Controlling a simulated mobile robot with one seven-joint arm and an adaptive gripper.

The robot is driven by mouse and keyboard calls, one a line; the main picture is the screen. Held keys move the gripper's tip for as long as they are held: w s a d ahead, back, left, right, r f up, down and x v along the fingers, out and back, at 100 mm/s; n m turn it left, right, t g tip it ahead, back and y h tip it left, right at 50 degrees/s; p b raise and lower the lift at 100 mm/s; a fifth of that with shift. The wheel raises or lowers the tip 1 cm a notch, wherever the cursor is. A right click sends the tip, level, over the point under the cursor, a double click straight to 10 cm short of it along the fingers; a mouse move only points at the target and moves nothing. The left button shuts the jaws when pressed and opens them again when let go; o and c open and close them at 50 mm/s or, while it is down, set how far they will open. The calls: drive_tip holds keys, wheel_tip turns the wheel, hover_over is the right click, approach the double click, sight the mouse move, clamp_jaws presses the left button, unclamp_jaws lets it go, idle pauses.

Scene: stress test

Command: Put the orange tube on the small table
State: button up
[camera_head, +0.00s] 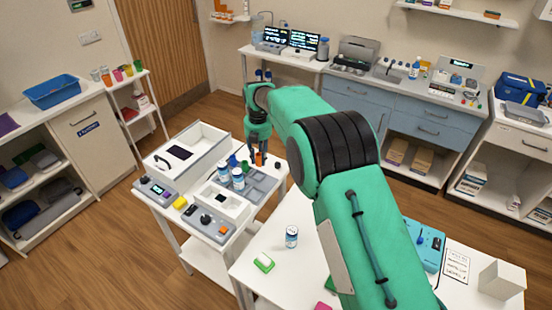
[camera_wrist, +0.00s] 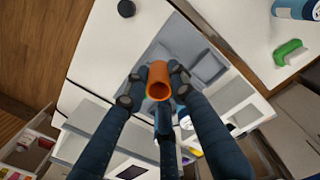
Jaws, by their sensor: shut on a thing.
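My gripper (camera_head: 258,140) is shut on the orange tube (camera_head: 260,159). In the wrist view the tube (camera_wrist: 160,78) sits between the fingertips (camera_wrist: 157,86), with its open end towards the camera. The gripper and tube are over the right back part of a white equipment table (camera_head: 172,212), near its grey tray (camera_head: 263,184). The tray (camera_wrist: 165,52) shows behind the tube in the wrist view; I cannot tell the gap between them. A narrow white stand (camera_head: 128,80) with coloured cups is by the door. I cannot tell which one is the small table.
Blue-and-white jars (camera_head: 238,178), a white bin (camera_head: 195,150) and control boxes (camera_head: 157,191) crowd the equipment table. The nearer white table (camera_head: 262,238) holds a jar (camera_head: 291,237) and a green-and-white item (camera_head: 264,262), with bare surface around them. Counters line the back wall.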

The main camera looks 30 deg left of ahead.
drive_tip(key=shift+s+a, duration=0.25)
drive_tip(key=shift+a, duration=0.1)
drive_tip(key=shift+f, duration=0.2)
drive_tip(key=shift+f+b, duration=2.2)
drive_tip(key=shift+f, duration=1)
